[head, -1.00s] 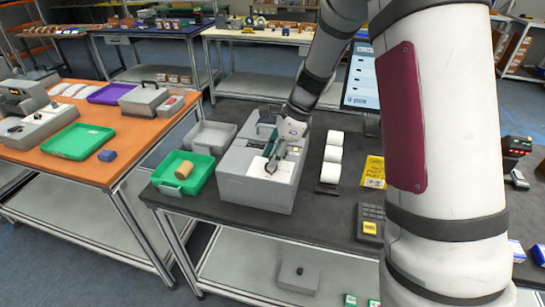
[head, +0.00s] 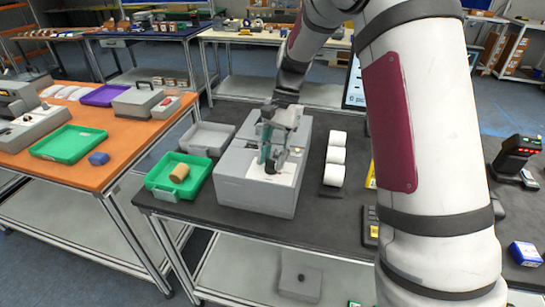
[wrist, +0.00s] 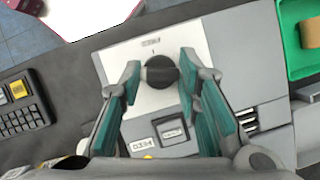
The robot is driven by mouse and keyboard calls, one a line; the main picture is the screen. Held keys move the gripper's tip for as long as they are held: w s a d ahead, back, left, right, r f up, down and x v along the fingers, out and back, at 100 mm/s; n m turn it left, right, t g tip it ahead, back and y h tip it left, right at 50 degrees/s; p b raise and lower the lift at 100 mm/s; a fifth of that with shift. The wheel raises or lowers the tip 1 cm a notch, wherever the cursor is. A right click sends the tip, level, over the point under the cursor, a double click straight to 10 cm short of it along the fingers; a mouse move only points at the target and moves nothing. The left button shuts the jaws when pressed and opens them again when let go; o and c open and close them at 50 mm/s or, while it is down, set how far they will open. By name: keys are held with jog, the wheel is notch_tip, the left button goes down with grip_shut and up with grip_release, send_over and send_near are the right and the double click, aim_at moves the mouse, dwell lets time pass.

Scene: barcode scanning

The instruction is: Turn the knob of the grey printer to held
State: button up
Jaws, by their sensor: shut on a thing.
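The grey printer (head: 252,196) stands on the dark table, with a pale panel on its top. In the wrist view the panel (wrist: 150,98) carries a round black knob (wrist: 160,72), a small dark display and printed labels too small to read surely. My gripper (wrist: 160,64) has its teal-padded fingers on either side of the knob and is shut on it. In the head view my gripper (head: 271,166) points down onto the printer top and hides the knob there. Which mark the knob points to cannot be told.
A green tray (head: 172,194) holding a brown roll and a grey bin (head: 207,137) stand left of the printer. White label rolls (head: 335,156) stand on its right. A keypad (wrist: 18,125) shows in the wrist view. A scanner (head: 518,158) stands at the far right.

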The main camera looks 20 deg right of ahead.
jog(key=shift+a+n+g+h+b, duration=0.1)
jog(key=shift+n+g+h+b, duration=0.35)
jog(key=shift+n, duration=1.15)
jog(key=o, duration=1.2)
jog(key=shift+c, duration=0.2)
jog(key=v, duration=1.2)
jog(key=shift+a, duration=0.15)
